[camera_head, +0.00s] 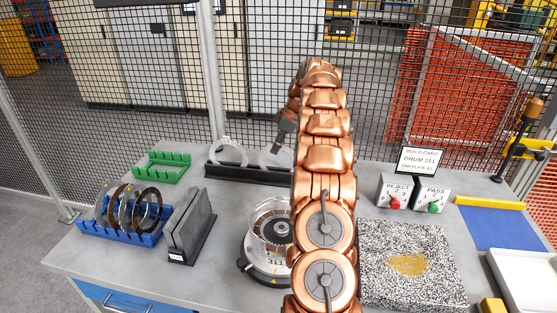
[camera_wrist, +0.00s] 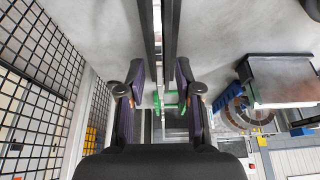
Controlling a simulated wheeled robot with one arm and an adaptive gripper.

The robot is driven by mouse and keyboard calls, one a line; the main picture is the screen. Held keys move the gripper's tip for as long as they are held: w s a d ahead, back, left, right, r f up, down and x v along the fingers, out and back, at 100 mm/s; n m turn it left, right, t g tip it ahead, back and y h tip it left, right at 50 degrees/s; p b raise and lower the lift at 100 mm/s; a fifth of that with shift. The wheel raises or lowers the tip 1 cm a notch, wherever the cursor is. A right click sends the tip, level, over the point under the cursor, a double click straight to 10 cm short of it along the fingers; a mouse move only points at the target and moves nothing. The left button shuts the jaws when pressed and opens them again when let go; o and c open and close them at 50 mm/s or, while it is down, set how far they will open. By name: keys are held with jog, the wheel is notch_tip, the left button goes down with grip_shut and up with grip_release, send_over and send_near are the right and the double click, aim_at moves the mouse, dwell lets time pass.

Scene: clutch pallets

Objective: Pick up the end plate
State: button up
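Two pale metal rings, which look like the end plates, stand upright in a long black rack (camera_head: 250,174) at the back of the bench. The left ring (camera_head: 229,151) is in clear view. The right ring (camera_head: 272,158) is partly hidden by my arm. My gripper (camera_head: 284,132) is just above the right ring in the head view. In the wrist view my gripper (camera_wrist: 159,85) has its two fingers apart, over the rack's dark rails (camera_wrist: 148,30). I cannot make out a plate held between the fingers. The build card (camera_head: 420,159) reads drum 311; its end plate number is too small to read surely.
A green rack (camera_head: 162,167), a blue rack of rings (camera_head: 120,234) and a holder of grey slabs (camera_head: 190,226) stand left. The clear drum (camera_head: 268,224) is front centre, partly behind my arm. Reject and pass boxes (camera_head: 412,194) and a speckled mat (camera_head: 440,262) lie right. Mesh fencing stands behind.

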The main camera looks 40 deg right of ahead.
jog(key=shift+w+a+f, duration=0.15)
jog(key=shift+a+f, duration=0.05)
jog(key=shift+f, duration=0.35)
grip_shut()
dwell(0.5)
